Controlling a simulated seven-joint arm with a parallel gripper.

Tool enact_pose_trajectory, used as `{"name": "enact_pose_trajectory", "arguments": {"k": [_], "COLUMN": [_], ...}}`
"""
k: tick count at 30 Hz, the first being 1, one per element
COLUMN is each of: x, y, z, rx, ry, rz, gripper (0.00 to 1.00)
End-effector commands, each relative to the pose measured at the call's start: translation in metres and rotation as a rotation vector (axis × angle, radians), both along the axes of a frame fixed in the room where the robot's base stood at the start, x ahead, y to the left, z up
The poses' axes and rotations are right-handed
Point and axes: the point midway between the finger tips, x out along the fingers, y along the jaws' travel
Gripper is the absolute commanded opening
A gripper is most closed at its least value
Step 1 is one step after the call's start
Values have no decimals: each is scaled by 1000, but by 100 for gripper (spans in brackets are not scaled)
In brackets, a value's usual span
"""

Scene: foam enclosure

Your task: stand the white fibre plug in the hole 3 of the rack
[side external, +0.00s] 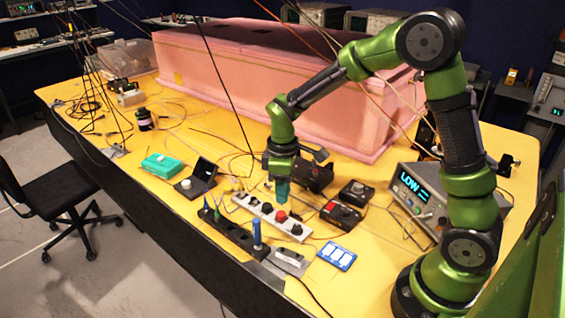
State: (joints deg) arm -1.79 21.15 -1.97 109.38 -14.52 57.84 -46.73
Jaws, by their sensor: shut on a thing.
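My gripper (281,195) points straight down over the middle of the table, just above or behind a grey-white strip with knobs. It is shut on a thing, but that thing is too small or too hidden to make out. I cannot pick out the white fibre plug for certain. A long black rack (232,236) lies in front of the strip, to the lower left of my gripper. A blue upright plug (257,235) stands at its right end, and a dark green one (217,213) stands nearer its left end. The hole numbers cannot be read.
The strip with black knobs and a red button (262,211) lies between gripper and rack. Black boxes (342,214), a meter (420,190), a blue-white tray (337,256) and a small grey block (290,258) are nearby. Loose cables cross the table. A pink foam enclosure (330,130) stands behind.

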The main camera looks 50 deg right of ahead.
Motion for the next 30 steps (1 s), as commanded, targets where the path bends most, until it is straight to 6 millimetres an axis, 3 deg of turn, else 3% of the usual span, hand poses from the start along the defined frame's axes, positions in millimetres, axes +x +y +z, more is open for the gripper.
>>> {"name": "enact_pose_trajectory", "arguments": {"k": [6, 13, 17, 24, 30], "x": [-43, -58, -30, 36, 68], "y": [0, 10, 31, 83, 109], "z": [4, -2, -5, -2, 10], "rx": [1, -1, -7, -11, -6], "ry": [-2, 18, 17, 10, -2], "rz": [0, 30, 73, 86, 46], "gripper": [0, 0, 0, 0, 0]}}
